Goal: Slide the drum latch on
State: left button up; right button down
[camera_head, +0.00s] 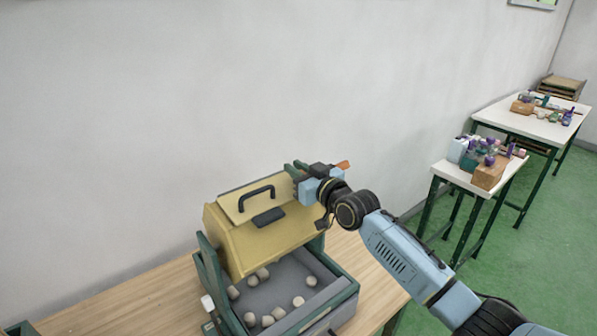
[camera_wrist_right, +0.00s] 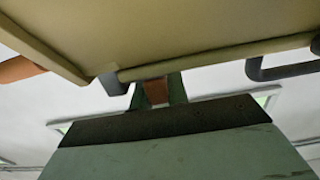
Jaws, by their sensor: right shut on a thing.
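The yellow drum (camera_head: 240,247) stands over a green-framed tray (camera_head: 345,295), with a flat lid and a black handle (camera_head: 258,194) on top. A dark block (camera_head: 268,217) sits at the lid's front edge. My right gripper (camera_head: 295,168) is at the right end of the lid. In the right wrist view, its green fingers (camera_wrist_right: 158,91) are shut on a small reddish-brown piece (camera_wrist_right: 156,90), close beside the lid's edge. Whether this piece is the latch, and whether it touches the drum, I cannot tell. My left gripper is out of view.
Several pale round pieces (camera_head: 263,273) lie in the tray under the drum. An orange-brown part (camera_head: 343,164) shows behind my right wrist. Side tables with bottles (camera_head: 470,160) stand farther right.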

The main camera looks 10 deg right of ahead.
jog(key=c, duration=1.4)
grip_release()
jog(key=shift+w+d, duration=0.1)
jog(key=shift+d, duration=0.25)
jog(key=shift+o, duration=0.2)
jog(key=shift+a, duration=0.1)
jog(key=v, duration=1.3)
jog(key=shift+s+b, duration=0.25)
jog(key=shift+b, duration=0.2)
